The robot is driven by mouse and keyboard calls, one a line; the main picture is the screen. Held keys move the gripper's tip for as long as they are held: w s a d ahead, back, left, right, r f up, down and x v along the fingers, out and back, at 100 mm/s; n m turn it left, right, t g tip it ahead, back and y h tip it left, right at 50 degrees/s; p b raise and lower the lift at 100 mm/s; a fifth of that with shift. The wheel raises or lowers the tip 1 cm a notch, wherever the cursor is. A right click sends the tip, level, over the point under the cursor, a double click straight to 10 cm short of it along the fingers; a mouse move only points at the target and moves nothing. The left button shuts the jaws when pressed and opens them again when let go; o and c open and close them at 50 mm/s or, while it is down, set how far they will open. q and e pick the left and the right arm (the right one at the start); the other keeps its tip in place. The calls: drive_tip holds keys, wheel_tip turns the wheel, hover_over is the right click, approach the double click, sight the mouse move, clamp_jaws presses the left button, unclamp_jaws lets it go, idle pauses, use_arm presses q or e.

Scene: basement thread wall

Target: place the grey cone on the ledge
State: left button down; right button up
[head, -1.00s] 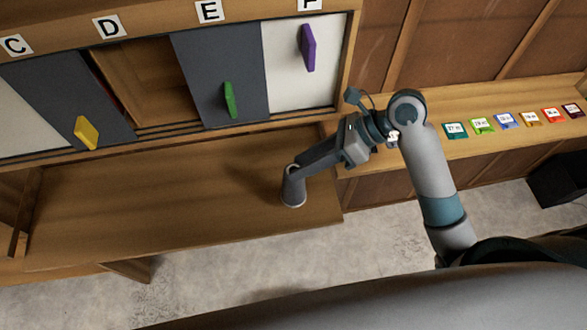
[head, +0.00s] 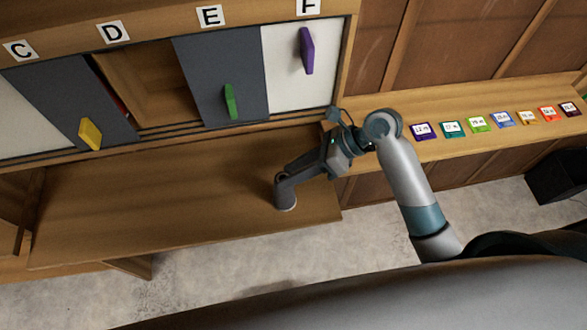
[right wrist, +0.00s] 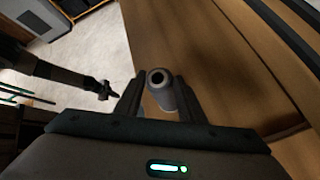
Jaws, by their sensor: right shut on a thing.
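The grey cone (head: 286,200) is upright between the fingers of my right gripper (head: 283,182), which is shut on it. In the head view it appears over the front part of the wooden ledge (head: 170,205) below the sliding doors; whether its base touches the wood I cannot tell. In the right wrist view the cone (right wrist: 160,88) shows its round end with a dark hole, with a finger on each side. A dark arm at the left of that view, seemingly mine, ends in my left gripper (right wrist: 105,92), too small to read.
Sliding doors with yellow (head: 90,133), green (head: 230,101) and purple (head: 307,50) handles stand behind the ledge. A lower shelf (head: 440,150) with several coloured labels runs at the right. The ledge left of the cone is clear.

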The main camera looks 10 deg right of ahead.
drive_tip(key=shift+f, duration=0.15)
drive_tip(key=o, duration=1.3)
drive_tip(key=shift+o, duration=0.2)
drive_tip(key=shift+d, duration=0.1)
drive_tip(key=b+v, duration=0.2)
drive_tip(key=v, duration=1)
drive_tip(key=shift+s, duration=0.1)
